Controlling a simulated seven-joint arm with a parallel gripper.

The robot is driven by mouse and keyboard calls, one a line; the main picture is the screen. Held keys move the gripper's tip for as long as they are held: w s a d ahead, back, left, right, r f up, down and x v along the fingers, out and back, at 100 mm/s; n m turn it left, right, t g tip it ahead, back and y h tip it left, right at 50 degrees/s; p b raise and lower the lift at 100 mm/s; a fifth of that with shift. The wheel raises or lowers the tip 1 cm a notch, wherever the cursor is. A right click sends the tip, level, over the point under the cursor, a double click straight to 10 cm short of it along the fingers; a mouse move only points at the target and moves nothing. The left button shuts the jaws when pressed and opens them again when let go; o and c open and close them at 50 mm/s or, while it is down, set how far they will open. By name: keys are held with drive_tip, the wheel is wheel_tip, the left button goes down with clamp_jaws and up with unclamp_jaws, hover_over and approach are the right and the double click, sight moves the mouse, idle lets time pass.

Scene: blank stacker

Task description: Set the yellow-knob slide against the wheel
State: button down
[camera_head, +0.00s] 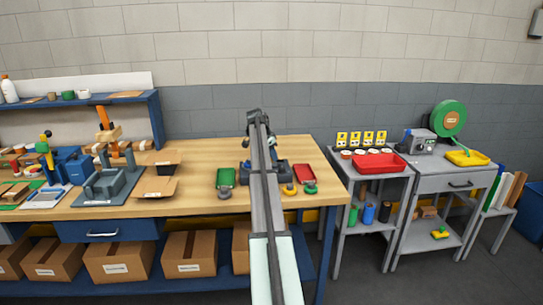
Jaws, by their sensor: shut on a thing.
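A round yellow knob (289,189), which may belong to the yellow-knob slide, shows at the front of a dark device (284,172) on the wooden bench, just right of my arm. The slide itself is too small to make out. My arm crosses the middle of the view and covers most of this device. I cannot make out the wheel or whether anything touches it. My gripper is hidden behind my own arm, so its fingers and what is between them do not show.
Cardboard pieces (157,187) and a grey fixture (108,185) stand left. Grey carts stand right, one bearing a red bin (379,165).

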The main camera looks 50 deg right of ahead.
drive_tip(key=shift+w+a, duration=1.25)
drive_tip(key=c, duration=0.9)
unclamp_jaws()
drive_tip(key=v, duration=1.4)
drive_tip(key=shift+f, duration=0.1)
